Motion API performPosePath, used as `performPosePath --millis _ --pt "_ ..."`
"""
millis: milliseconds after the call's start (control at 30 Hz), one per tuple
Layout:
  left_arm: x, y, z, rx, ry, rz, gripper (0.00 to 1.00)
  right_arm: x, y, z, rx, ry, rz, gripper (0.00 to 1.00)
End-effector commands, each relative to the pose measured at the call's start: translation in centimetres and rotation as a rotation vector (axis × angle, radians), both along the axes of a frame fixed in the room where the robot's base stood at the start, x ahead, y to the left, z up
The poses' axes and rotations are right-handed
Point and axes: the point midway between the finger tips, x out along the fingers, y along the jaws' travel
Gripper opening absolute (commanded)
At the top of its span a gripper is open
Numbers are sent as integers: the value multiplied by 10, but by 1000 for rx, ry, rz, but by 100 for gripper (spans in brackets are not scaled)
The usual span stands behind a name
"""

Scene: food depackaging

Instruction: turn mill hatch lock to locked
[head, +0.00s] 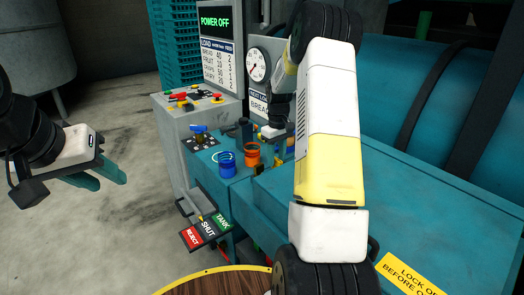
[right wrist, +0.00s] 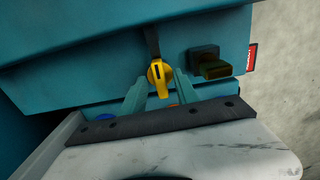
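A yellow knob (right wrist: 158,74) with a dark slot, which looks like the hatch lock, sits on the teal housing in the right wrist view. My right gripper (right wrist: 159,84) is open, with one teal finger on each side of the knob. I cannot tell whether the fingers touch it. In the head view my right arm reaches down to the machine, and the right gripper's fingers are mostly hidden by the wrist. My left gripper (head: 112,183) is open and empty, over the floor at the left.
A dark block-like fitting (right wrist: 210,65) is right of the knob.

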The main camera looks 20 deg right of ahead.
Motion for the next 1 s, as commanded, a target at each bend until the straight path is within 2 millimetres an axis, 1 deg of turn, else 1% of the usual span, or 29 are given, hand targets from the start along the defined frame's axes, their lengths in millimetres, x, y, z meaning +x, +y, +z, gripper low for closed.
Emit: performPosePath --millis 133,233,367,533,600,700,833,1000 --pt "0 0 0 0 0 0 36 0 0 0 1 1 -1 36" --pt "0 0 0 0 0 0 36 0 0 6 0 -1 -1 36" --pt "0 0 0 0 0 0 36 0 0 25 0 -2 -1 36" --pt "0 0 0 0 0 0 36 1 0 55 0 -3 -1 36" --pt "0 0 0 0 0 0 36 1 0 64 0 -2 -1 36" --pt "0 0 0 0 0 0 36 0 0 73 0 -1 0 36" --pt "0 0 0 0 0 0 36 0 0 78 0 0 0 36" --pt "0 0 0 0 0 0 36 0 0 78 0 0 0 36"
